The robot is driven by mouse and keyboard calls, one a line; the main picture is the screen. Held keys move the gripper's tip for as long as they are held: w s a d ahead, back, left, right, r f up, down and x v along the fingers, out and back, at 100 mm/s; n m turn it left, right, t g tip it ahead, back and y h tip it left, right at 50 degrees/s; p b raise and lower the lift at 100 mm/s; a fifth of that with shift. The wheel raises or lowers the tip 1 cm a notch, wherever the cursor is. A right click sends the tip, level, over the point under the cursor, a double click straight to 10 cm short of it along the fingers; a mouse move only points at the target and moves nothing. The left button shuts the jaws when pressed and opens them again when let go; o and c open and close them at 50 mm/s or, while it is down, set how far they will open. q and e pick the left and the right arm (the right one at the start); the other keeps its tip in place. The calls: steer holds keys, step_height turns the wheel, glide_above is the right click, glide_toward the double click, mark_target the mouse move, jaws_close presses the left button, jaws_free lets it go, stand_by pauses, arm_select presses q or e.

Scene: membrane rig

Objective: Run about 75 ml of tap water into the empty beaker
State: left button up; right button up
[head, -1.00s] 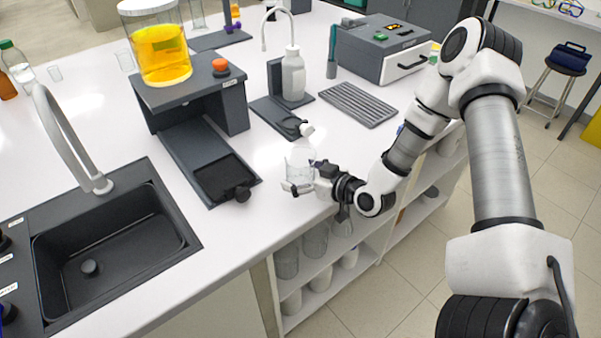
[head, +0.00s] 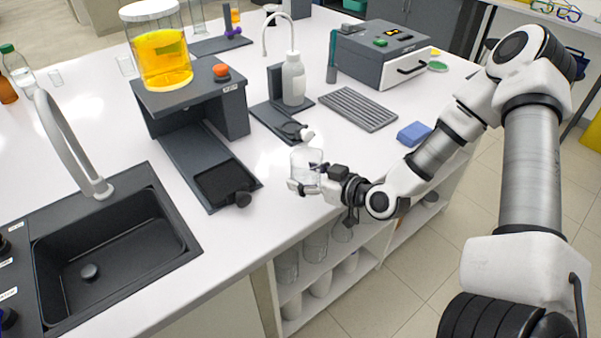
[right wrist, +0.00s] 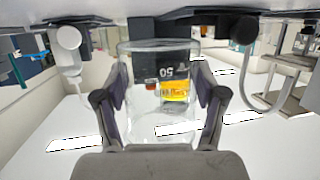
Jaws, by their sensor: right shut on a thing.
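My right gripper (head: 305,187) is shut on the clear beaker (head: 306,160). It holds the beaker upright near the bench's front edge. In the right wrist view the beaker (right wrist: 160,118) stands between the two fingers of the gripper (right wrist: 160,105). The beaker looks clear; yellow shows through its glass, seemingly from behind. The grey tap (head: 65,135) arches over the black sink (head: 180,250) at the left, well apart from the beaker. Dark knobs (head: 8,313) sit at the sink's left edge, partly cut off. My left gripper is not in view.
A dark stand (head: 190,95) bearing a jar of yellow liquid (head: 163,62) lies between sink and beaker, with a low tray (head: 222,182). A white bottle (head: 293,80), a grey rack (head: 357,108) and a blue block (head: 414,133) are near. Bare bench lies in front of the stand.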

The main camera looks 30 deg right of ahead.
steer(key=s, duration=0.2)
steer(key=s+p, duration=0.1)
steer(key=s, duration=0.1)
steer(key=shift+a+r, duration=0.15)
steer(key=shift+r, duration=0.15)
steer(key=s+a+p, duration=0.1)
steer(key=s+p, duration=0.6)
steer(key=s, duration=0.2)
steer(key=shift+r+p, duration=0.3)
steer(key=shift+p, duration=0.1)
steer(key=shift+w+a, duration=0.1)
steer(key=shift+a, duration=0.05)
